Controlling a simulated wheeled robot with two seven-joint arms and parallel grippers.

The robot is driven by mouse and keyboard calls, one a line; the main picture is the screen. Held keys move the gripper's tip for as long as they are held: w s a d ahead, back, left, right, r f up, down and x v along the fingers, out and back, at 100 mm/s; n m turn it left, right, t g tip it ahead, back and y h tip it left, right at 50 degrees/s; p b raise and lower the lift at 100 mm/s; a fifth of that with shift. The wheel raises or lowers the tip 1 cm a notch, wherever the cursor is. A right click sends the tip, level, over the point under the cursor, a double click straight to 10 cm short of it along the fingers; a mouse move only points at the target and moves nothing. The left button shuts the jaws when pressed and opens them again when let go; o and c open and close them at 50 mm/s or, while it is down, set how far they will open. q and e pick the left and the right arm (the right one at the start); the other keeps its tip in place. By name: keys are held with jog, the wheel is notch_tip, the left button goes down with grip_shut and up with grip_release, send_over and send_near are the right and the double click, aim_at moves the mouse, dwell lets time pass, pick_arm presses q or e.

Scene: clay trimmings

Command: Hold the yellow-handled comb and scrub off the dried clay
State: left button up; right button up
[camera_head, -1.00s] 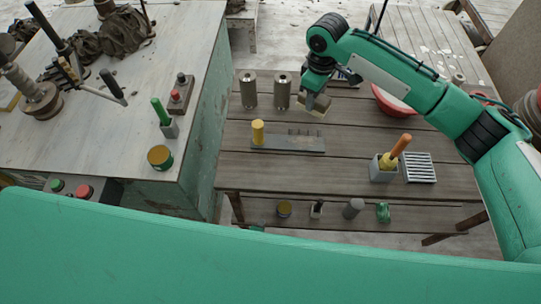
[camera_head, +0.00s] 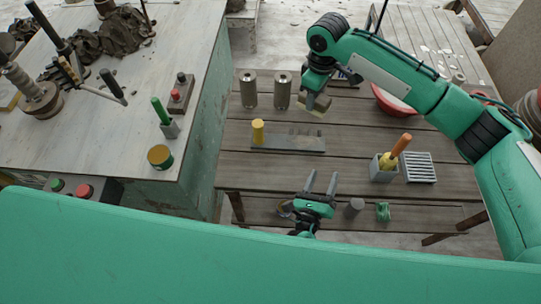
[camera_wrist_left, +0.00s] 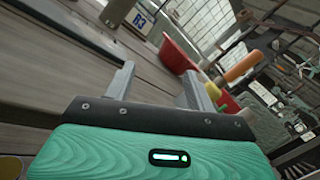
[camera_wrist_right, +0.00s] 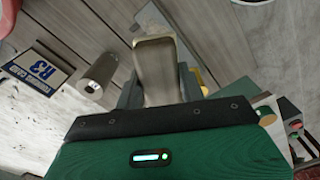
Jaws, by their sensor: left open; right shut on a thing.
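The yellow-handled comb lies on the slatted bench. Its yellow handle (camera_head: 258,132) stands up at the left end of a long grey plate (camera_head: 285,148), with small dark brownish teeth or lumps along the plate's far side. Dried clay on it is too small to make out surely. My right gripper (camera_head: 318,98) is above the bench, beyond the plate's right end, shut on a beige block (camera_wrist_right: 158,72) that looks like a scrubbing tool. My left gripper (camera_head: 322,179) is open and empty at the bench's near edge, apart from the comb. It also shows in the left wrist view (camera_wrist_left: 158,82).
Two metal cylinders (camera_head: 265,90) stand behind the comb. A grey holder (camera_head: 382,171) with orange- and yellow-handled tools and a slatted grille (camera_head: 419,168) are at right. A red bowl (camera_head: 392,102) is behind. A grey cylinder (camera_head: 354,207) and a green item (camera_head: 383,212) are on the lower shelf.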

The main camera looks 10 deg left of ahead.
aim_at(257, 127)
pick_arm(q)
jog(key=w+a+y, duration=0.1)
jog(key=a+y, duration=0.1)
jog(key=w+a+n+y, duration=0.1)
jog(key=w+a+y, duration=0.1)
jog(key=a+y, duration=0.1)
jog(key=w+a+r+y, duration=0.1)
jog(key=a+y, duration=0.1)
jog(key=a, duration=0.1)
jog(key=shift+w+a+n+y, duration=0.15)
jog(key=shift+w+n+y, duration=0.15)
jog(key=shift+y, duration=0.1)
jog(key=a+g+y, duration=0.1)
jog(key=a+y, duration=0.1)
jog(key=a+g+y, duration=0.1)
jog(key=a+y, duration=0.1)
jog(key=a, duration=0.1)
jog(key=w+a+f+g+y, duration=0.1)
jog(key=a, duration=0.1)
jog(key=shift+a+n+y, duration=0.3)
jog(key=shift+a+y, duration=0.05)
jog(key=shift+y, duration=0.05)
jog(key=shift+w+a, duration=0.1)
jog(key=shift+a, duration=0.1)
jog(key=x, duration=1.1)
jog(key=shift+w+a, duration=0.15)
jog(key=shift+w, duration=0.1)
grip_shut()
